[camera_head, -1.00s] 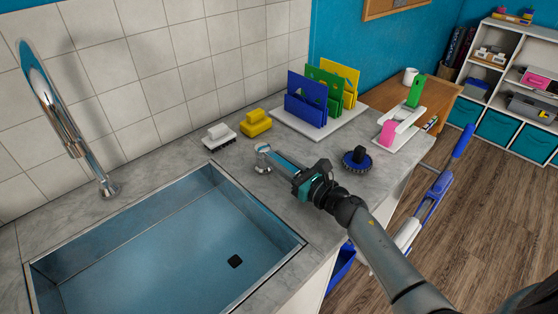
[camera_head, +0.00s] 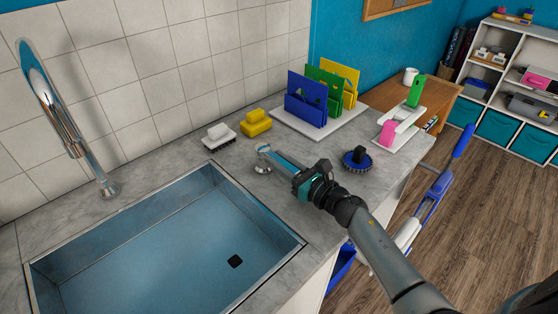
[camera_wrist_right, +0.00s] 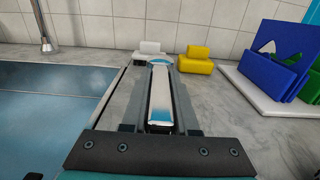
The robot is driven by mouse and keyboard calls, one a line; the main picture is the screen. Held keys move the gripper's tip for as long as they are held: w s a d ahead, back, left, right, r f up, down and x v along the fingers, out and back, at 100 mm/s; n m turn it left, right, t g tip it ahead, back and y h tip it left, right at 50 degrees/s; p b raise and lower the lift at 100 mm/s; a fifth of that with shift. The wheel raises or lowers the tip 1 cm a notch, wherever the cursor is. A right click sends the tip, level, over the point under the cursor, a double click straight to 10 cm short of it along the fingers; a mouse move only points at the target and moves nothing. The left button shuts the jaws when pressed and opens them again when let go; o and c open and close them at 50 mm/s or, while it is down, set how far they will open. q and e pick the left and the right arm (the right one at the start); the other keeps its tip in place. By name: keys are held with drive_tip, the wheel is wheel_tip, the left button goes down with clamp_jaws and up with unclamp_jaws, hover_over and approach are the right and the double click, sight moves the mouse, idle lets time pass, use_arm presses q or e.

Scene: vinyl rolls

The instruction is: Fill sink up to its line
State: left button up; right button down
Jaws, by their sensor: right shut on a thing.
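The inside looks blue; I cannot make out a fill line or tell the water level. A tall chrome faucet (camera_head: 62,118) stands behind it, with no stream visible from its spout. A chrome tap lever (camera_head: 283,158) is on the counter right of the sink. My right gripper (camera_head: 297,170) is shut on this lever, which lies between the fingers in the wrist view (camera_wrist_right: 160,95). My left gripper is out of view.
A white block (camera_head: 218,136) and a yellow block (camera_head: 256,122) sit behind the lever. A round blue brush (camera_head: 357,160) stands right of my gripper. Blue, green and yellow boards (camera_head: 306,100) stand on a white tray (camera_head: 290,127).

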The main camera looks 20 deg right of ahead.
idle(0.3)
drive_tip(key=shift+w+d+f+n+g+y+b, duration=0.15)
drive_tip(key=shift+n+y+b, duration=0.1)
drive_tip(key=shift+y+b, duration=0.2)
drive_tip(key=shift+s+d+r+n+g+y+b, duration=0.15)
drive_tip(key=shift+n+y+b, duration=0.15)
drive_tip(key=shift+b, duration=0.25)
drive_tip(key=shift+w+d+n+y+b, duration=0.15)
drive_tip(key=shift+n+y+b, duration=0.1)
drive_tip(key=shift+y+b, duration=0.2)
drive_tip(key=c, duration=0.7)
unclamp_jaws()
drive_tip(key=v, duration=1.5)
drive_tip(key=shift+r, duration=0.25)
